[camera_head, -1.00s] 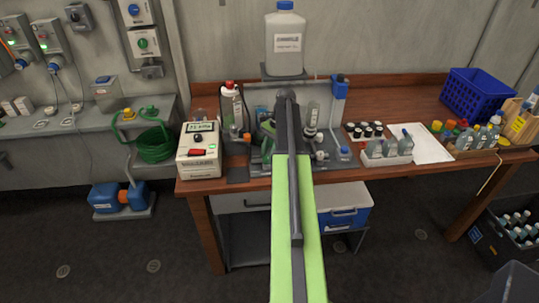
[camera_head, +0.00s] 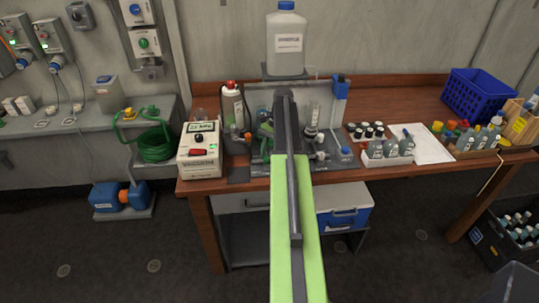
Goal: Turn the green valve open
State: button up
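A small green part (camera_head: 265,129), which looks like the green valve, shows just left of my arm on the grey bench rig (camera_head: 335,160). My arm covers most of it, so I cannot tell how its handle is turned. My arm reaches straight ahead over the wooden bench, and its dark end link stands in front of the rig. The fingers of my gripper are hidden behind that link. I cannot tell whether they touch the green part or are open or shut.
A white meter box (camera_head: 200,150) and a red-capped bottle (camera_head: 232,104) stand left of the rig. A large jug (camera_head: 286,42) stands above it. A tray of bottles (camera_head: 384,160) and a blue basket (camera_head: 478,95) are to the right.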

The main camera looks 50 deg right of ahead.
jog(key=shift+o, duration=1)
jog(key=shift+d+r, duration=0.1)
jog(key=s+p+v, duration=0.1)
jog(key=p+v, duration=1.5)
jog(key=v, duration=0.1)
jog(key=shift+w, duration=0.45)
jog(key=shift+r, duration=0.1)
